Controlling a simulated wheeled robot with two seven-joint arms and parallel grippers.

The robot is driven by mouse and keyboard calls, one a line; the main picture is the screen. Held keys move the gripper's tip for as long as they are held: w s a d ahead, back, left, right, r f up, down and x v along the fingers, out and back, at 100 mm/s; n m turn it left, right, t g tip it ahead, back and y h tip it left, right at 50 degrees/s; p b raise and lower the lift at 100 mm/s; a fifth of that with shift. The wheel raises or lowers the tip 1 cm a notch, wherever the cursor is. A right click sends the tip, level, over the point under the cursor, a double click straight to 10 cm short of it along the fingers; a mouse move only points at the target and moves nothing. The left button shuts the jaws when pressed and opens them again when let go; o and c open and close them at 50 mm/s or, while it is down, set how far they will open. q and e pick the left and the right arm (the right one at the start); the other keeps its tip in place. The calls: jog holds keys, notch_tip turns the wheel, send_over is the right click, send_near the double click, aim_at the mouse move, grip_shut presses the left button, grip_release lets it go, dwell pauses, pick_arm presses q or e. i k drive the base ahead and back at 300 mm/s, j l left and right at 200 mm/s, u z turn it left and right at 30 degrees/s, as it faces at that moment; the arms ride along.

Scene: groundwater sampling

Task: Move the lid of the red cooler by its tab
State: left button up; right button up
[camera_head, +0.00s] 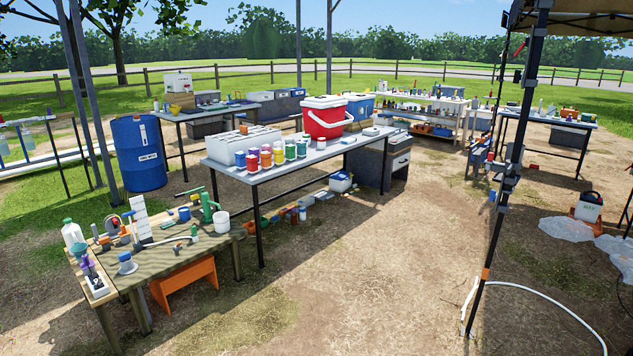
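The red cooler (322,124) stands upright on a long grey table in the middle of the view. Its white lid (324,102) sits on top and looks closed. A white handle hangs across its front. The lid's tab is too small to make out. Neither of my grippers shows in the head view, and the cooler stands some way off across the ground.
A wooden bench (172,258) with tools stands at front left. A canopy pole (507,170) and white hose (540,296) are at right. Bare ground (385,265) lies open between.

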aim_at(326, 101)
jog(key=i, duration=3)
jog(key=i+l+u, duration=0.1)
jog(key=i, duration=1.4)
jog(key=i+l, duration=0.15)
jog(key=i, duration=1.35)
